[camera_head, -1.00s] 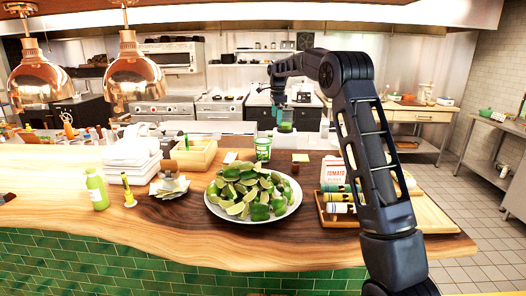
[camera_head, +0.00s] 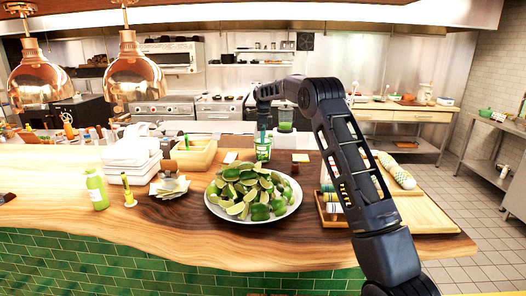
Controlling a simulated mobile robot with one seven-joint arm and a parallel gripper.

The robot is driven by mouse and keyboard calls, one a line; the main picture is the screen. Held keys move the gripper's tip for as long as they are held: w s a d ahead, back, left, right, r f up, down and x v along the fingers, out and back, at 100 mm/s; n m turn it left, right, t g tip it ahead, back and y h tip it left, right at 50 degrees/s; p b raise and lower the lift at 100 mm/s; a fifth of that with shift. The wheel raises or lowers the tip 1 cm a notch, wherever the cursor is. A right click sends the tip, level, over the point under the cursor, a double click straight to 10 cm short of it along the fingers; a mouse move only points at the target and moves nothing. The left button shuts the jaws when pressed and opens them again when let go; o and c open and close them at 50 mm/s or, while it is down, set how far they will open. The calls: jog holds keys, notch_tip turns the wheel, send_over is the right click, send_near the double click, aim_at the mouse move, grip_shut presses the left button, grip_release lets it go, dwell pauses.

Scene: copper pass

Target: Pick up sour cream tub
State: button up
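A small green and white cup-shaped container (camera_head: 263,150) stands upright on the wooden counter behind the plate of limes; it may be the sour cream tub, but I cannot read a label. My gripper (camera_head: 262,131) points down directly over it, with the fingertips at or just above its rim. The gripper is small and dark here, so I cannot tell the gap between the fingers or whether they touch the container. A green-filled clear vessel (camera_head: 285,120) is farther back, just right of my gripper.
A plate of limes (camera_head: 253,192) fills the counter's middle front. A beige bin (camera_head: 194,157), white stacked containers (camera_head: 132,160) and a green bottle (camera_head: 97,190) stand left. My arm partly covers a wooden tray (camera_head: 333,222) at right; a patterned roll (camera_head: 397,171) lies beyond it.

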aim_at(263, 150)
jog(key=shift+s+f, duration=0.1)
jog(key=shift+f, duration=2.5)
jog(key=shift+c, duration=0.2)
jog(key=c, duration=1.1)
